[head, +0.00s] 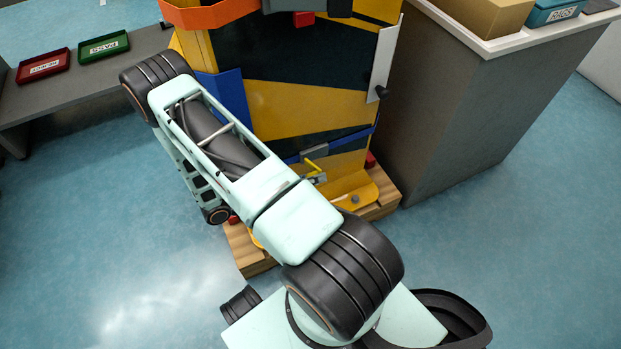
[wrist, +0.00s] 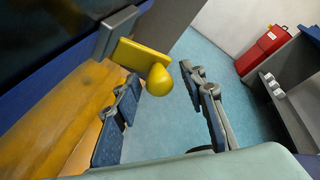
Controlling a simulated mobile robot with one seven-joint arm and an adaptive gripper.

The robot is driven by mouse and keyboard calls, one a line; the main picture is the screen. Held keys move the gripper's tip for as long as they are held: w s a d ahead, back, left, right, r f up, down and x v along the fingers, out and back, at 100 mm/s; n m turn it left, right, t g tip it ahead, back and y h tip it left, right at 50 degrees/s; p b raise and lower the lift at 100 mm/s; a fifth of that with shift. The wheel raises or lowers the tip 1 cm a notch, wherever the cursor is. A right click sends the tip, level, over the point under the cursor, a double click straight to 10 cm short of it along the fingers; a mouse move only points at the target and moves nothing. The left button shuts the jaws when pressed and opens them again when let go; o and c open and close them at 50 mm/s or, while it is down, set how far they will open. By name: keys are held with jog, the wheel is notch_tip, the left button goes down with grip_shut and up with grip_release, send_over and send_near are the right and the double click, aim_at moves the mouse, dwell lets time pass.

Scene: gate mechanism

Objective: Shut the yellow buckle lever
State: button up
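The yellow buckle lever (wrist: 140,57) shows in the wrist view as a flat yellow arm ending in a round yellow knob (wrist: 159,82). It sticks out from a grey bracket (wrist: 115,32) on the panel's side. My gripper (wrist: 164,92) is open, with one finger on each side of the knob in the picture. I cannot tell whether either finger touches it. In the head view the small yellow lever (head: 313,165) shows low on the front of the striped panel, by a blue strap. My gripper is hidden behind my arm there.
The yellow and black panel (head: 290,105) stands on a wooden base (head: 247,252). A grey counter (head: 450,110) stands close on its right. A bench with a red tray (head: 44,66) and a green tray (head: 104,46) is at left. Blue floor is open in front.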

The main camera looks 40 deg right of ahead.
jog(key=shift+r, duration=0.1)
grip_shut()
